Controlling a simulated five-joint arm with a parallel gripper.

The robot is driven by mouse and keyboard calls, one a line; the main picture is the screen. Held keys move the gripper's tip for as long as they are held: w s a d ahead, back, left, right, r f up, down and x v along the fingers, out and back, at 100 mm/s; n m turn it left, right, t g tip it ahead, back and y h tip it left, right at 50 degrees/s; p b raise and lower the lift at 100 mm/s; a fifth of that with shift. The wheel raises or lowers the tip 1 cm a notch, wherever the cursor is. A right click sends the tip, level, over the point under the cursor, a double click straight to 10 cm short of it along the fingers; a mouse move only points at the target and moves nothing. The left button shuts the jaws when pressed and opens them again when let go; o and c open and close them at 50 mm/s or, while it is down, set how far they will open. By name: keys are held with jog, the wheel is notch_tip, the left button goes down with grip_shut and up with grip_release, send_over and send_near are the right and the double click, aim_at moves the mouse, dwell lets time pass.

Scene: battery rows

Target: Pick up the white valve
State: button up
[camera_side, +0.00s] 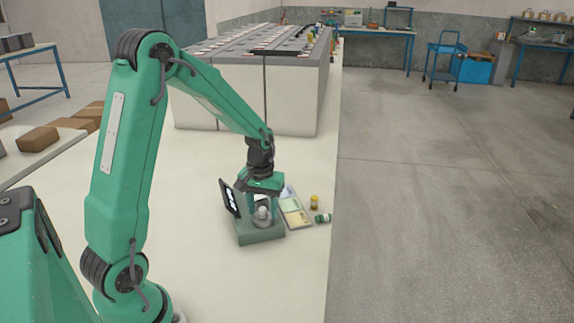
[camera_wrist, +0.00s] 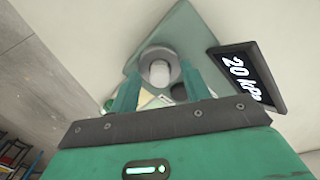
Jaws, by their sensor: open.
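The white valve (camera_side: 263,217) is a small pale knob on top of a grey-green block (camera_side: 262,236). In the wrist view it shows as a white rounded stub (camera_wrist: 160,71) on a round grey base. My gripper (camera_side: 262,209) is right over the block and points down. In the wrist view my gripper (camera_wrist: 158,80) is open, with one finger on each side of the valve and a gap to it. I cannot tell whether the fingertips reach down past its top. A dark display (camera_wrist: 244,73) reading "20 kPa" stands at the block's edge.
A flat tray with pale panels (camera_side: 295,213), a yellow jar (camera_side: 314,202) and a green-and-white container (camera_side: 322,218) lie right of the block, near the table's edge. Large white battery cabinets (camera_side: 290,95) stand behind. The table (camera_side: 210,285) is clear in front.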

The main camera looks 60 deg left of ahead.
aim_at(264, 210)
dwell(0.5)
grip_shut()
jog(key=shift+r, duration=0.7)
jog(key=r, duration=0.1)
jog(key=d+r, duration=0.1)
jog(key=r, duration=0.1)
jog(key=shift+r, duration=0.1)
jog(key=s+d+r, duration=0.2)
jog(key=d+r, duration=0.4)
jog(key=d, duration=0.4)
jog(key=shift+d+r, duration=0.15)
jog(key=shift+d, duration=0.1)
jog(key=shift+r, duration=0.3)
jog(key=shift+r, duration=0.7)
